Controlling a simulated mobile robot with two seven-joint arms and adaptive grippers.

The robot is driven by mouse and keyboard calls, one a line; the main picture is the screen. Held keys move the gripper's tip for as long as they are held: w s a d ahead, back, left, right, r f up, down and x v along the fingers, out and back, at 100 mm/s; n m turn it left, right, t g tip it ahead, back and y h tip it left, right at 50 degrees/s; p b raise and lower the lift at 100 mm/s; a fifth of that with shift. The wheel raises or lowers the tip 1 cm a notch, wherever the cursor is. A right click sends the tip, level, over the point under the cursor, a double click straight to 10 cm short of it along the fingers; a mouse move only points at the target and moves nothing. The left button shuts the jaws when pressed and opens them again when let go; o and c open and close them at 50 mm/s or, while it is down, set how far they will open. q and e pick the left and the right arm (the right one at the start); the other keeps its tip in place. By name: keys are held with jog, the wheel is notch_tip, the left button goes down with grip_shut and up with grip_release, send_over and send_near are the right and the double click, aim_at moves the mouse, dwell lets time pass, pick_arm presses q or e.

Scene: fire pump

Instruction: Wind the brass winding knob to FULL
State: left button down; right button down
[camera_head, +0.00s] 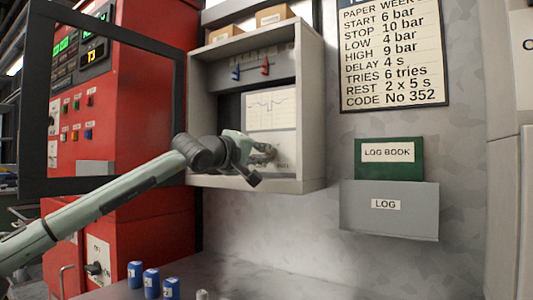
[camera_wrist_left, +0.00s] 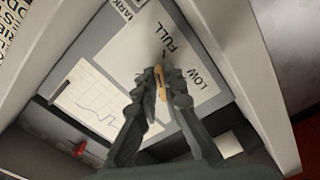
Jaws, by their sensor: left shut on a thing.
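The brass winding knob (camera_wrist_left: 158,84) shows in the left wrist view as a narrow yellow-brown bar between the fingers of my left gripper (camera_wrist_left: 160,88). My left gripper is shut on it, and the fingers hide much of the knob. The knob is on a pale panel marked FULL and LOW, inside a grey recorder case (camera_head: 312,105). The FULL mark lies above the knob in the wrist view, and LOW lies to its right. In the head view my left gripper (camera_head: 266,158) reaches into the lower part of the case. My right gripper is not in view.
A chart sheet (camera_head: 270,110) is above the gripper, with red and blue pens (camera_head: 265,66) higher up. The case walls stand close around the hand. An open dark door frame (camera_head: 180,110) is at left. A LOG holder (camera_head: 390,210) is at right. Blue cylinders (camera_head: 151,283) stand below.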

pick_arm(q)
jog(key=shift+f+m, duration=0.1)
jog(key=shift+m, duration=1.1)
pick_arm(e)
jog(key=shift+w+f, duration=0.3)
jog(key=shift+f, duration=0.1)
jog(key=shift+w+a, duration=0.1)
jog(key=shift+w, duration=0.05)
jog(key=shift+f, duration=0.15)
pick_arm(q)
jog(key=c, duration=1.6)
grip_release()
jog(key=shift+c, duration=0.2)
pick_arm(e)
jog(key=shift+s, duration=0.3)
pick_arm(q)
jog(key=shift+a, duration=0.1)
jog(key=v, duration=1.2)
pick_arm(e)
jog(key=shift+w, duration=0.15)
